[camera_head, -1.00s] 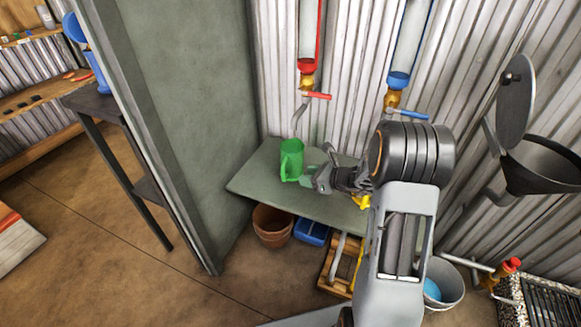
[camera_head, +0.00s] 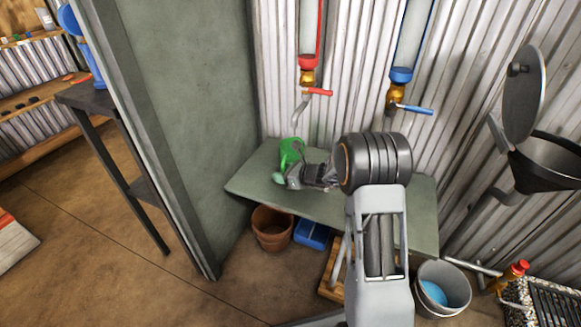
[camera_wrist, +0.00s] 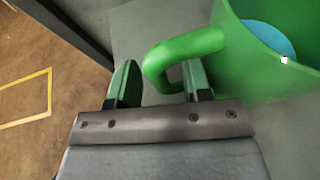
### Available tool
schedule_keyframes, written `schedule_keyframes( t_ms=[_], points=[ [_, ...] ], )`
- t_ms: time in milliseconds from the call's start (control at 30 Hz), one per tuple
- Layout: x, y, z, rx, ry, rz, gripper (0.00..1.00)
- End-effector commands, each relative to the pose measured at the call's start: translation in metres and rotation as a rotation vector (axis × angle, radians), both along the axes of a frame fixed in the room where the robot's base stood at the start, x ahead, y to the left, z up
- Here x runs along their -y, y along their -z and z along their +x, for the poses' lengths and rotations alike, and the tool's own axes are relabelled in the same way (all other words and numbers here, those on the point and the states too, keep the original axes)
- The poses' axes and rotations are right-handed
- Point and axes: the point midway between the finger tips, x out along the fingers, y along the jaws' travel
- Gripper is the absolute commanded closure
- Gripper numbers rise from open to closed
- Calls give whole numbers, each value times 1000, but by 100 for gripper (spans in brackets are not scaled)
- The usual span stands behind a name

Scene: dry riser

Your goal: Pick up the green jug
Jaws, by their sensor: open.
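The green jug (camera_head: 290,150) stands on the grey-green bench (camera_head: 250,185), partly hidden by my gripper (camera_head: 283,178) in the head view. In the wrist view the jug (camera_wrist: 238,72) fills the upper right, with blue showing inside it. Its curved handle (camera_wrist: 185,50) reaches left, and the handle's bend lies between the two green fingertips of my gripper (camera_wrist: 160,82). The fingers are open on either side of the handle. I cannot tell whether either finger touches it.
A red-handled tap (camera_head: 317,91) and a blue-handled tap (camera_head: 410,107) hang on the corrugated wall above the bench. A green partition (camera_head: 200,120) stands close on the left. A terracotta pot (camera_head: 271,230) and a blue box (camera_head: 313,234) are below the bench.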

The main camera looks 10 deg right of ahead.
Motion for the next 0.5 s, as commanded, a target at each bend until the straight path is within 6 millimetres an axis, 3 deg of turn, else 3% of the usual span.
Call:
schedule_keyframes(
  t_ms=[233, 500],
  points=[
    [-1, 0, 1, -1, 0, 1, 55],
    [-1, 0, 1, 0, 1, 0, 80]
  ],
)
